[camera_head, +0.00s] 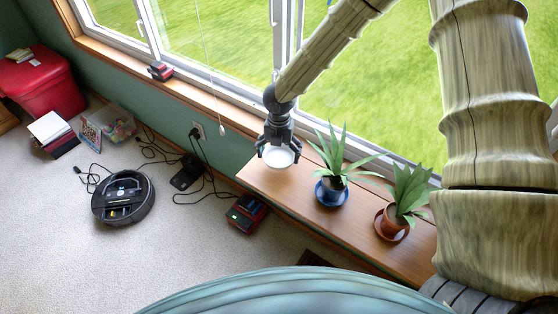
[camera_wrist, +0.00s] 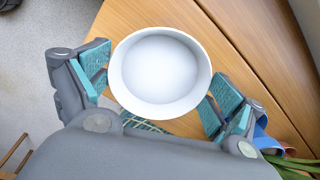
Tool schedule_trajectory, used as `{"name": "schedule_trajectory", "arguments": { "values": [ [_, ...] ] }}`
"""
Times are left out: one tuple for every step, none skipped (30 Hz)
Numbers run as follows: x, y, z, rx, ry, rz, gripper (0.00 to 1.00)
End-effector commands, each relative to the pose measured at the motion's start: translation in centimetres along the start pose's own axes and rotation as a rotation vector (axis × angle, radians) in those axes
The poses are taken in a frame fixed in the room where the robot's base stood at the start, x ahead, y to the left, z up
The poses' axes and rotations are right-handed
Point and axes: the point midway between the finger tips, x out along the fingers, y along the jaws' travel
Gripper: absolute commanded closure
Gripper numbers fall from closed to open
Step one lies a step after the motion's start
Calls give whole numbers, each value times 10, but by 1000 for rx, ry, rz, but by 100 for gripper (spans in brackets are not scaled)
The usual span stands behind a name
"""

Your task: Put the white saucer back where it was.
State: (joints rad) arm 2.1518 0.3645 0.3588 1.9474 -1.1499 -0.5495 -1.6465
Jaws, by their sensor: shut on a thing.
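The white saucer (camera_head: 280,158) looks like a shallow round white dish. It is between the fingers of my gripper (camera_head: 277,147), over the left end of the wooden top (camera_head: 262,179). In the wrist view the saucer (camera_wrist: 160,68) appears empty, with its open side facing the camera. My gripper (camera_wrist: 158,88) is shut on it, with teal pads at its left and right sides. I cannot tell whether the saucer's underside touches the wood.
A plant in a blue pot on a blue saucer (camera_head: 331,194) stands right of my gripper. A plant in a terracotta pot (camera_head: 392,222) stands farther right. The window (camera_head: 240,50) runs behind. A robot vacuum (camera_head: 123,198) and red-black boxes (camera_head: 247,213) are on the carpet.

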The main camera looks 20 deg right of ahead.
Motion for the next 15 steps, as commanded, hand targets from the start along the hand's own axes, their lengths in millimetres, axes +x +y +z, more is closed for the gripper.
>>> {"name": "schedule_trajectory", "arguments": {
  "values": [
    [2, 0, 0, 0, 0, 0, 31],
    [4, 0, 0, 0, 0, 0, 31],
    [8, 0, 0, -1, 0, -1, 31],
    [11, 0, 0, -1, 0, -1, 31],
    [14, 0, -1, 0, 1, -2, 31],
    [20, 0, -1, 1, 2, -2, 31],
    [24, 0, -1, 0, 2, -2, 31],
    [27, 0, 0, 0, 1, -1, 31],
    [32, 0, 0, -1, 1, 0, 31],
    [34, 0, 0, 0, 1, 0, 31],
    [36, 0, 0, 1, 1, 0, 31],
    [37, 0, 0, 1, 0, 1, 31],
    [37, 0, 0, 1, 0, 1, 31],
    [37, 0, 0, 1, -1, 1, 31],
    [37, 0, 0, 1, -1, 1, 31]
  ]
}}
